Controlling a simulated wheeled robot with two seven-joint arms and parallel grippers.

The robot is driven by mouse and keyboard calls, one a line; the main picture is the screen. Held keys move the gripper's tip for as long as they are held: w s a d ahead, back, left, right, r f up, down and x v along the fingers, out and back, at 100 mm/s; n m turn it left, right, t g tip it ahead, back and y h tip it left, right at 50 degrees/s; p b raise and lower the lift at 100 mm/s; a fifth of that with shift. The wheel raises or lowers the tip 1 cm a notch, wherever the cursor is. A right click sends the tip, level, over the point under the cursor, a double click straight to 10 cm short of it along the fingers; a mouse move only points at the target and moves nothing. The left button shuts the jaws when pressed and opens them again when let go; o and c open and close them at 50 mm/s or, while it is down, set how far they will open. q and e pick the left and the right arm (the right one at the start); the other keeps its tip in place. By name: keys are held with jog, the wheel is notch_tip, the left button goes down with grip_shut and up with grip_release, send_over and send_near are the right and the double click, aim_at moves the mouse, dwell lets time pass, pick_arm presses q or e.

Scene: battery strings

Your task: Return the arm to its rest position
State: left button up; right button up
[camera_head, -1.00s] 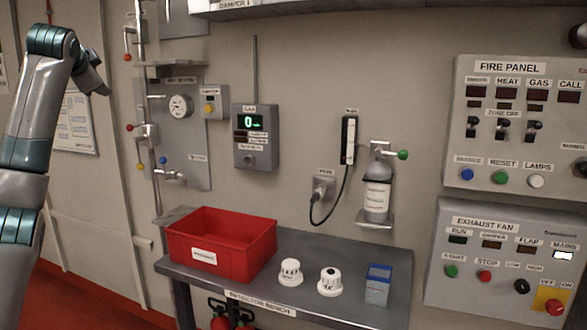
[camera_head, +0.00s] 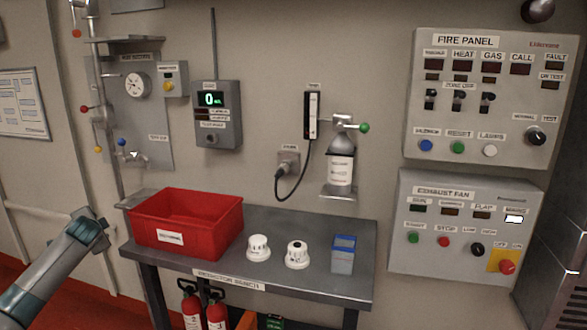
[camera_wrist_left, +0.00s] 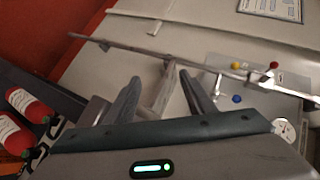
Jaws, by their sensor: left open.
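My left arm (camera_head: 62,262) shows at the lower left of the head view, in front of the wall and left of the bench. Its gripper is not clearly seen there. In the left wrist view my left gripper (camera_wrist_left: 160,80) has its two dark fingers spread apart with nothing between them. Beyond the fingers are the wall and a rail. My right arm and right gripper are in neither view.
Pipes and valves (camera_head: 135,155) are on the wall at left. Control panels (camera_head: 478,95) are at right.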

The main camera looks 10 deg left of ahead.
pick_arm(q)
jog(key=s+f+m+g+h, duration=0.1)
jog(key=s+f, duration=0.7)
jog(key=f, duration=0.4)
jog(key=s+f, duration=0.8)
jog(key=f, duration=0.3)
jog(key=s+f+m+g+h, duration=0.1)
jog(key=s+f, duration=0.7)
jog(key=f, duration=0.4)
jog(key=s+d+f+g+h, duration=0.1)
jog(key=s+f, duration=0.3)
jog(key=s, duration=0.3)
jog(key=s+d+f, duration=0.1)
jog(key=s+f, duration=0.3)
jog(key=s, duration=0.3)
jog(key=s+d+f+n+h, duration=0.1)
jog(key=s+d+f, duration=0.1)
jog(key=d+f, duration=0.5)
jog(key=s+d+f+n+g+h, duration=0.15)
jog(key=d+f, duration=0.25)
jog(key=d, duration=0.7)
jog(key=s+d+f+t+h, duration=0.1)
jog(key=s+d+f, duration=0.1)
jog(key=d+f, duration=0.5)
jog(key=s+d+f+n+h, duration=0.2)
jog(key=d+n+h, duration=0.1)
jog(key=d, duration=2.9)
jog(key=shift+d+f+g, duration=0.2)
jog(key=shift+d+g, duration=0.15)
